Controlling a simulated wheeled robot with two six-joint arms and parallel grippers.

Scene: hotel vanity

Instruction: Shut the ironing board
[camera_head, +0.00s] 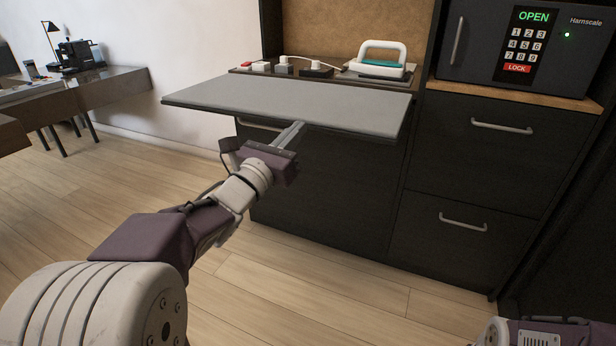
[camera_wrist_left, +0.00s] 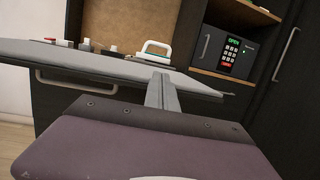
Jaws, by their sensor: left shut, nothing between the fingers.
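The grey ironing board (camera_head: 290,101) sticks out flat from the dark cabinet, like a shelf pulled forward, and reaches past it on the left. It also shows in the left wrist view (camera_wrist_left: 100,62). My left gripper (camera_head: 298,128) is shut and empty, at the board's front edge, with its fingertips just below the edge in the head view. In the left wrist view the closed fingers (camera_wrist_left: 162,88) point at the board's front edge; I cannot tell whether they touch it. My right gripper is out of view; only part of my right arm shows at the bottom right.
A white and teal iron (camera_head: 381,62) stands behind the board, beside sockets and plugs (camera_head: 284,66). A safe (camera_head: 520,45) showing OPEN sits at right above drawers with handles (camera_head: 502,126). A desk (camera_head: 110,88) stands at far left. The wooden floor (camera_head: 330,290) in front is clear.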

